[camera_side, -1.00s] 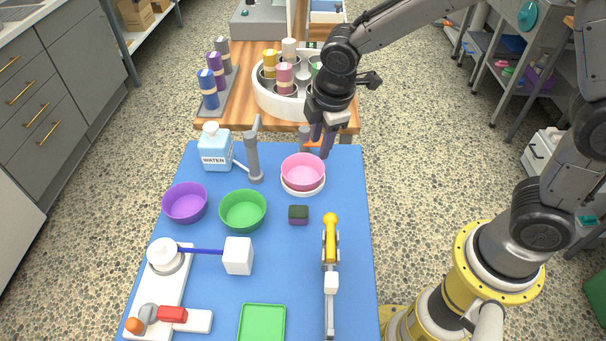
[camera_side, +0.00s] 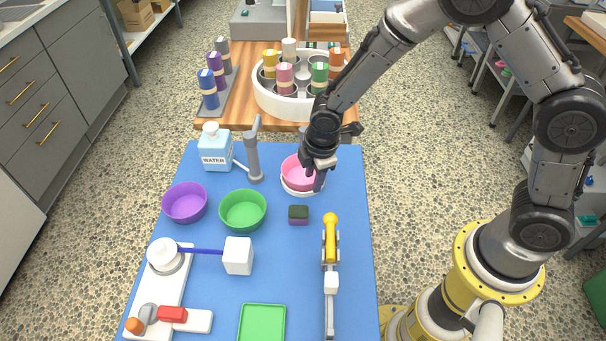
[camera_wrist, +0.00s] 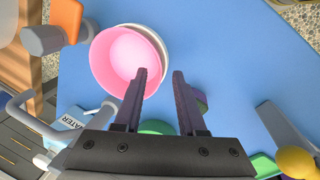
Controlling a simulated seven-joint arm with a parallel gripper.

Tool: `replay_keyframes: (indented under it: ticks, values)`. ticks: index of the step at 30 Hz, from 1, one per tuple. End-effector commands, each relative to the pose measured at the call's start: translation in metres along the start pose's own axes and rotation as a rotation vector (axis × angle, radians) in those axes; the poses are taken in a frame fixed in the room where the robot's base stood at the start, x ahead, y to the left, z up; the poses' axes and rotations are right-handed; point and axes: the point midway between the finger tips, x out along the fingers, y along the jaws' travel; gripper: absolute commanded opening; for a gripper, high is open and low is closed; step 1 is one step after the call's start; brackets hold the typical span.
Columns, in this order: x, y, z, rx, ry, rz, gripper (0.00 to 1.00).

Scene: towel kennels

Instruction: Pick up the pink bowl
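The pink bowl (camera_side: 296,172) sits in a white bowl (camera_side: 302,191) at the back right of the blue table. In the wrist view the pink bowl (camera_wrist: 122,58) lies ahead of the fingers, with the white bowl's rim (camera_wrist: 163,45) showing behind its right side. My gripper (camera_side: 319,183) is at the right rim of the pink bowl in the side view. In the wrist view my gripper (camera_wrist: 162,82) is open, with a clear gap between the fingers. The left finger overlaps the bowl's rim; I cannot tell whether it touches. The right finger is outside the bowl.
A grey faucet (camera_side: 254,155) and a water bottle (camera_side: 214,148) stand left of the bowls. A green bowl (camera_side: 243,210), a purple bowl (camera_side: 185,203) and a dark sponge (camera_side: 298,214) lie nearer. Blue table is clear around the sponge.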

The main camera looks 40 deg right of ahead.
Motion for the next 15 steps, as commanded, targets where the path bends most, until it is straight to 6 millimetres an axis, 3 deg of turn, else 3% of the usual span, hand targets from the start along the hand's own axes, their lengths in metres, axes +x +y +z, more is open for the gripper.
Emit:
replay_keyframes:
  ticks: [5,13,15]
  values:
    - [0.019,0.0,0.0,0.001,-0.001,-0.001,0.4]
    - [0.021,0.0,0.0,0.0,0.0,0.001,0.4]
    - [0.021,0.0,0.0,0.0,0.0,0.001,0.27]
